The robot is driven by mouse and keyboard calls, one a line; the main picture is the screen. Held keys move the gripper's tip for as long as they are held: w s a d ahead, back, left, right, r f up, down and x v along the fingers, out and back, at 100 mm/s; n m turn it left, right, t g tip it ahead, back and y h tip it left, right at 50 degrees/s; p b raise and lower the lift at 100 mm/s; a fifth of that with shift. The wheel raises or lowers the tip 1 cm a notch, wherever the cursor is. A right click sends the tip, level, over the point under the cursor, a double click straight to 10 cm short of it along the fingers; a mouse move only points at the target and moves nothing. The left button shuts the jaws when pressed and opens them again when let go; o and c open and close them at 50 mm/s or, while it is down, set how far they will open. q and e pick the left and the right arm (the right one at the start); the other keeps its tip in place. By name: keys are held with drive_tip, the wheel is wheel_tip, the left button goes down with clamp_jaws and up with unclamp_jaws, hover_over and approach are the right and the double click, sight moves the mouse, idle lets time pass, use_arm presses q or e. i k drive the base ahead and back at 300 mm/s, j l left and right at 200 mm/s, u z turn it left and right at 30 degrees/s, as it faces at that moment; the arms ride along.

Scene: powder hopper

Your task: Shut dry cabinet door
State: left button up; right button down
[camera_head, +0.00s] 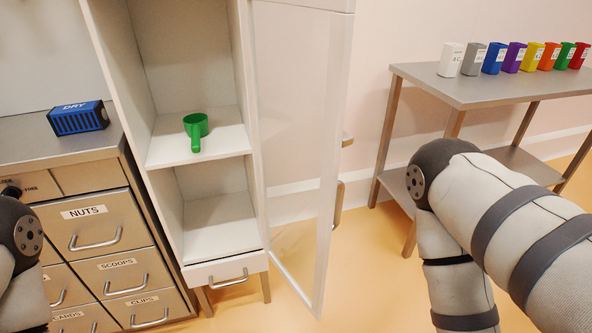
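The dry cabinet (208,215) is a tall white cabinet with shelves in the middle of the view. Its door (297,130), a clear panel in a white frame, is hinged on the cabinet's right side and stands wide open, swung out toward me. A metal handle (338,204) shows at the door's outer edge. A green scoop (195,130) sits on the cabinet's middle shelf. My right arm is at the right, apart from the door, and my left arm is at the lower left edge. Neither gripper is in view.
A blue box marked DRY (78,118) stands on the drawer unit (100,235) at left. A metal table (490,88) at the back right holds a row of several coloured bins (495,58). Open floor (375,275) lies between the door and my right arm.

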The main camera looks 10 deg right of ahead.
sight(342, 17)
drive_tip(key=i+l+u, duration=0.15)
drive_tip(key=l+u, duration=0.25)
drive_tip(key=l, duration=0.25)
drive_tip(key=i+l+u, duration=0.1)
drive_tip(key=l+u, duration=0.25)
drive_tip(key=l, duration=0.35)
drive_tip(key=i+l+u, duration=0.2)
drive_tip(key=l+u, duration=0.2)
drive_tip(key=l, duration=0.25)
